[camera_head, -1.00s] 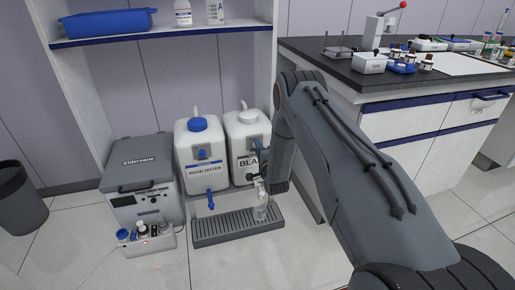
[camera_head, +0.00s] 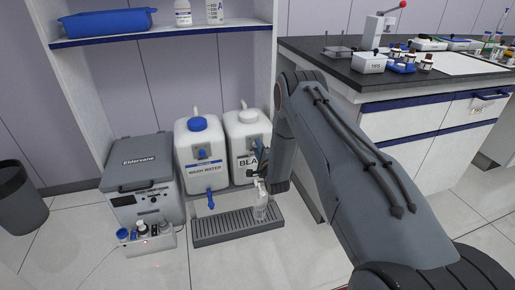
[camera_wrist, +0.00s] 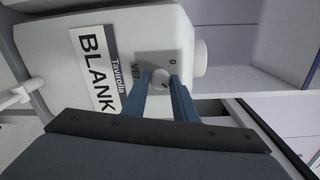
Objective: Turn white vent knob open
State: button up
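The white vent knob (camera_wrist: 160,80) is small and round, with a dark mark on its face. It sits on the front of the white container with the BLANK label (camera_wrist: 97,68). VENT lettering and a 0 are printed beside it. In the wrist view my gripper (camera_wrist: 160,77) has its two blue fingers apart, one on each side of the knob. I cannot tell whether they touch it. In the head view the container (camera_head: 247,130) stands on the right in the shelf bay; my gripper (camera_head: 259,152) is at its front and hides the knob there.
The WASH WATER container (camera_head: 203,155) stands to the left with a blue tap. A clear bottle (camera_head: 261,203) stands on the grey drip tray (camera_head: 238,226) below my gripper. A grey Eldervane box (camera_head: 140,180) is further left. The bench (camera_head: 345,80) is close on the right.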

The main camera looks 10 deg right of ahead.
jog(key=o, duration=0.4)
jog(key=shift+c, duration=0.2)
jog(key=shift+s, duration=0.1)
jog(key=s+p, duration=0.1)
jog(key=s, duration=0.6)
jog(key=shift+s+d+r, duration=0.15)
jog(key=shift+s+d, duration=0.05)
jog(key=shift+s, duration=0.1)
